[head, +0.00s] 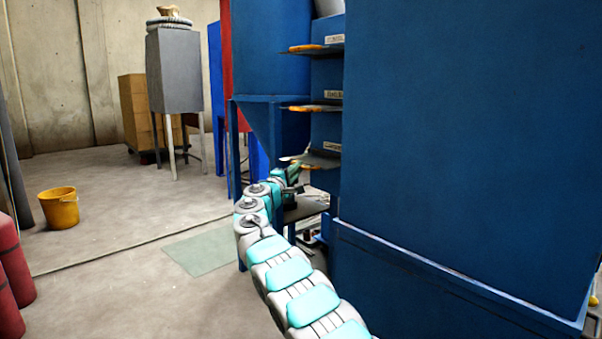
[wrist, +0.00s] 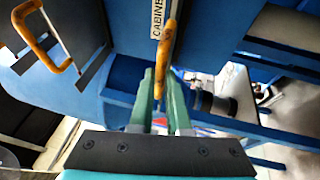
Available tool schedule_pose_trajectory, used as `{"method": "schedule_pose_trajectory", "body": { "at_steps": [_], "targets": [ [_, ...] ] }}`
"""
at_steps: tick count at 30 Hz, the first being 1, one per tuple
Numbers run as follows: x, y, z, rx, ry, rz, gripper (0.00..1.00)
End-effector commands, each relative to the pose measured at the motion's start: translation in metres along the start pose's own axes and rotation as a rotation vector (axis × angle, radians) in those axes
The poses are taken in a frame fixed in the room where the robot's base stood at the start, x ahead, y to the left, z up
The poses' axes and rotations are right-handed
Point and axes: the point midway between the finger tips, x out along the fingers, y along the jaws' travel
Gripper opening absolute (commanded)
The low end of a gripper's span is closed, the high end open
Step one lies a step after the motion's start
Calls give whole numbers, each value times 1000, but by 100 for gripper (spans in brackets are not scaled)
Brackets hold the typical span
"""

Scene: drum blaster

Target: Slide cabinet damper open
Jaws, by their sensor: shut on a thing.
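The cabinet damper is the lowest of three dark plates (head: 322,160) that stick out of a blue duct in the head view. A label reading "CABINE…" (wrist: 156,20) is beside its orange handle (wrist: 166,58) in the wrist view. My gripper (wrist: 161,85) is shut on this handle, with a green finger on each side of it. In the head view my gripper (head: 291,170) is at the outer end of the lowest plate, and the handle is mostly hidden there. The plate itself is hard to make out in the wrist view.
Two more damper plates with orange handles, an upper (head: 312,48) and a middle one (head: 312,107), stick out above. A large blue cabinet (head: 465,150) stands close on the right. A yellow bucket (head: 59,208) is at the left. The floor between is mostly clear.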

Motion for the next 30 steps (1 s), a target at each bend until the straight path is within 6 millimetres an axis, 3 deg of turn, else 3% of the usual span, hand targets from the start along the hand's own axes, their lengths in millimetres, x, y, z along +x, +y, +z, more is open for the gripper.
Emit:
{"method": "schedule_pose_trajectory", "body": {
  "at_steps": [4,5,12,23,30],
  "targets": [
    [-2,-1,-2,0,2,-1,0],
    [-2,-1,-2,-1,2,-1,17],
    [-1,0,-2,-1,2,0,44],
    [-4,0,-2,0,3,1,45],
    [-23,0,-2,-4,4,1,45]
  ]
}}
